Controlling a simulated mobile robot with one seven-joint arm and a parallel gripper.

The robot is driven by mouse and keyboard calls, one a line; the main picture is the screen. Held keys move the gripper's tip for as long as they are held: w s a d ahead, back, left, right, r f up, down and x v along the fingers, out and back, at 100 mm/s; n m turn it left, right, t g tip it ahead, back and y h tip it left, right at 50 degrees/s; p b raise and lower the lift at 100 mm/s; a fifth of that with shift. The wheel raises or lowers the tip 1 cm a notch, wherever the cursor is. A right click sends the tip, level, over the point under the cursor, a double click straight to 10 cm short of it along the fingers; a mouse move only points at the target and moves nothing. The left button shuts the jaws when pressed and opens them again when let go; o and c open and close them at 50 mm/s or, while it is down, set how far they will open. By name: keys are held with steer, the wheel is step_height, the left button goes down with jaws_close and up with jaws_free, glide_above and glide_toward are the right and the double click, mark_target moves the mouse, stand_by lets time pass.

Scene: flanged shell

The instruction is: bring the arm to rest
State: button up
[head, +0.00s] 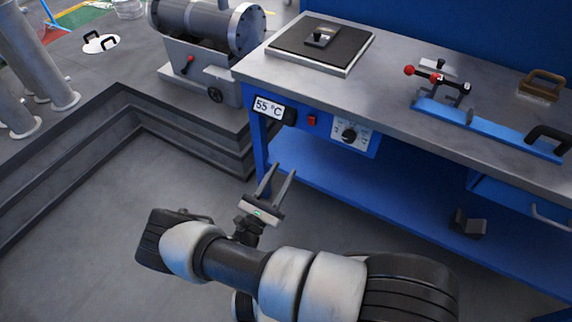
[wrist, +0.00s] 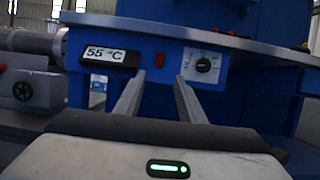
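My gripper (head: 277,182) is in the middle of the head view, in the air over the floor in front of the blue workbench. Its two fingers stand apart with nothing between them. In the wrist view my gripper (wrist: 158,80) also shows open and empty, its fingers pointing at the bench front. Ahead of the fingers are a display reading 55 °C (wrist: 104,54) and a dial (wrist: 203,65). My arm is stretched out across the lower part of the head view.
The workbench (head: 390,95) carries a dark plate (head: 320,45), a blue rail with red-knobbed clamps (head: 485,130) and a brown-handled block (head: 541,87). A flanged shell machine (head: 208,25) stands at the left on a stepped platform (head: 110,70). The grey floor (head: 90,240) at lower left is clear.

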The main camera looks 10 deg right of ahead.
stand_by(0.5)
steer(key=s+d+r+m+g, duration=0.3)
steer(key=d+r+m+g, duration=0.2)
steer(key=r+m+g, duration=0.4)
steer(key=s+d+r+m+g, duration=0.3)
steer(key=d+r+m+g, duration=0.2)
steer(key=r+m+g, duration=0.35)
steer(key=s+r+m+t+y, duration=0.2)
steer(key=s+r+m+y, duration=0.45)
steer(key=r, duration=0.35)
steer(key=s+r+m+t+y, duration=0.3)
steer(key=s+r+m+y, duration=0.2)
steer(key=s+r+y, duration=0.45)
step_height(320, 180, up, 23)
steer(key=w+h+p, duration=0.1)
steer(key=h+p, duration=0.2)
steer(key=p, duration=1.8)
steer(key=shift+w+a, duration=0.15)
steer(key=shift+a, duration=0.05)
steer(key=shift+c, duration=0.6)
steer(key=shift+d, duration=0.15)
